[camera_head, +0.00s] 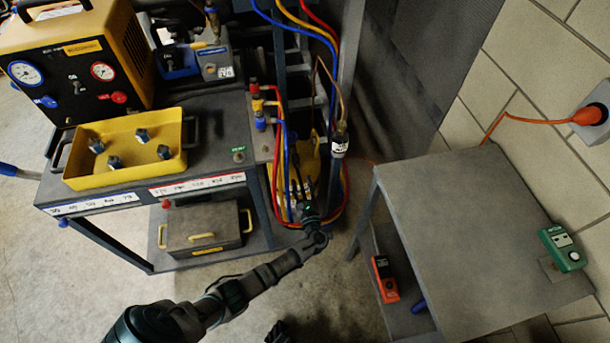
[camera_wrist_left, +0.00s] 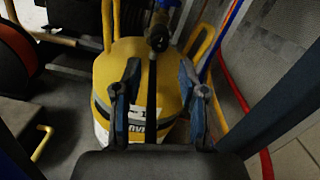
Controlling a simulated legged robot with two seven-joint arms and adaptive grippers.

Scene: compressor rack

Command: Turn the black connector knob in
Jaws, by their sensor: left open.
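A yellow cylinder (camera_wrist_left: 120,68) with a white label stands inside the rack, and part of it shows in the head view (camera_head: 311,160). A dark round knob-like fitting (camera_wrist_left: 157,40) sits on its top, with a dark strip running down from it; I take this for the black connector knob. In the head view I cannot make the knob out. My left gripper (camera_head: 304,190) reaches in among the hoses by the cylinder. In the left wrist view its blue-edged fingers (camera_wrist_left: 160,92) are apart, with the knob beyond the tips. A dark piece (camera_head: 278,333) at the bottom edge may be my right gripper.
Red, yellow and blue hoses (camera_head: 276,115) hang close around my left gripper, beside the rack post (camera_head: 281,80). A yellow tray (camera_head: 125,183) with several bolts stands on the left cart. A grey table (camera_head: 470,220) at right holds a green meter (camera_head: 563,248).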

